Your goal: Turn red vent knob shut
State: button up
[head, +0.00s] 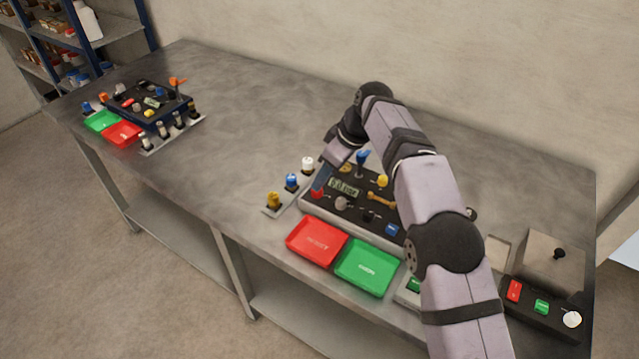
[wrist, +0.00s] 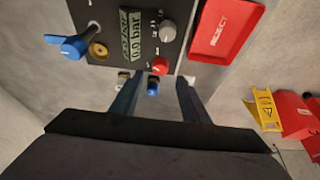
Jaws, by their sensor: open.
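The red knob (wrist: 160,66) sits on the dark control panel (wrist: 100,12), beside a grey knob (wrist: 168,32) and a display (wrist: 131,38) that reads 0.0 bar. It also shows in the head view as a small red knob (head: 317,193) at the panel's left edge. My gripper (wrist: 158,84) is open, its two fingers spread and pointing toward the red knob. Nothing is held between them, and I see no contact with the knob.
A blue lever (wrist: 70,46) stands on the panel. Blue, white and yellow-topped pegs (head: 291,182) stand on a strip left of it. Red (head: 317,241) and green (head: 366,267) trays lie in front. A second panel (head: 150,104) stands far left; bare table lies between.

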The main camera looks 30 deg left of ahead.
jog(key=shift+p+x, duration=0.75)
jog(key=shift+x, duration=1.95)
jog(key=c, duration=1)
